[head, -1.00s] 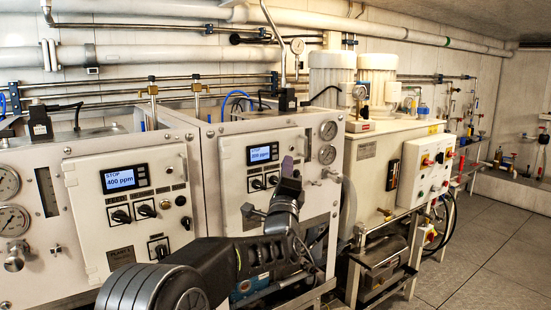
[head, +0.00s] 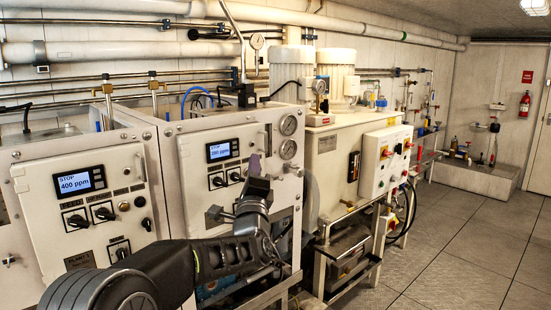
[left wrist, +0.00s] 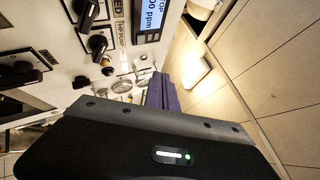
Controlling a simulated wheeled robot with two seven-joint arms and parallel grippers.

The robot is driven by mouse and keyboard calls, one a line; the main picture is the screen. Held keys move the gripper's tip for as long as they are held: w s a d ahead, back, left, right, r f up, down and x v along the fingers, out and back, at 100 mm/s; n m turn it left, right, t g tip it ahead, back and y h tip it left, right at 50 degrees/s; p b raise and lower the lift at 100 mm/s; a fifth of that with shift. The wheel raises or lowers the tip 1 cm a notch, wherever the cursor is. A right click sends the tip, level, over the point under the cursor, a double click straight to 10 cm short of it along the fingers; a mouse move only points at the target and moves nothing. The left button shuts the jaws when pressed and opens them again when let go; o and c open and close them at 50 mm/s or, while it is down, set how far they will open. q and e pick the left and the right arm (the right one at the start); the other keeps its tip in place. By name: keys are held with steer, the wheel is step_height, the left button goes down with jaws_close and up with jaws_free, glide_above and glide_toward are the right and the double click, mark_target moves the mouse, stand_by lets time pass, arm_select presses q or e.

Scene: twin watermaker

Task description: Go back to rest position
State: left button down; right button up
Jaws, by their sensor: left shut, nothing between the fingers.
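My left gripper (head: 254,166) is in front of the second watermaker panel (head: 245,143) in the head view, its fingers pointing up. Its purple fingers also show in the left wrist view (left wrist: 161,92), closed together and holding nothing. The black forearm comes in from the lower left. I cannot tell whether the fingers touch the panel. My right gripper is in neither view.
The first panel (head: 84,212) reads STOP 400 ppm and has several black knobs. A white pump cabinet (head: 331,177) with a switch box (head: 385,158) stands to the right. Grey floor (head: 460,240) is free at the right. A red fire extinguisher (head: 524,104) hangs at the back.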

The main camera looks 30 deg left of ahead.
arm_select(q)
steer(key=w+d+f+n+g+h, duration=0.15)
steer(key=d+f+n+h, duration=0.25)
steer(key=d+f, duration=0.45)
steer(key=w+d+f+n+g+h, duration=0.1)
steer(key=w+d+f+n+h, duration=0.3)
steer(key=f, duration=0.8)
steer(key=s+d+f+n+g+h, duration=0.25)
steer(key=d+f, duration=0.25)
steer(key=f, duration=0.4)
steer(key=s+d+f+n+g+h, duration=0.25)
steer(key=d+f, duration=0.25)
steer(key=f, duration=0.4)
steer(key=s+d+f+n+g+h, duration=0.1)
steer(key=s+d+f+g, duration=0.1)
steer(key=s+d+f, duration=0.35)
steer(key=s+d+f+n+g, duration=0.1)
steer(key=s+d+f+g, duration=0.15)
steer(key=s+f, duration=0.55)
steer(key=s+d+f+n+g+h, duration=0.1)
steer(key=s+d+f+g, duration=0.2)
steer(key=s+f, duration=0.4)
steer(key=s+d+f+g+h, duration=0.1)
steer(key=s+d+f+g, duration=0.2)
steer(key=s, duration=1.2)
steer(key=d+f, duration=0.3)
steer(key=f, duration=0.2)
steer(key=shift+s+d+n+g+h, duration=0.25)
steer(key=shift+d+n+g+h, duration=0.05)
steer(key=shift+n+h, duration=0.1)
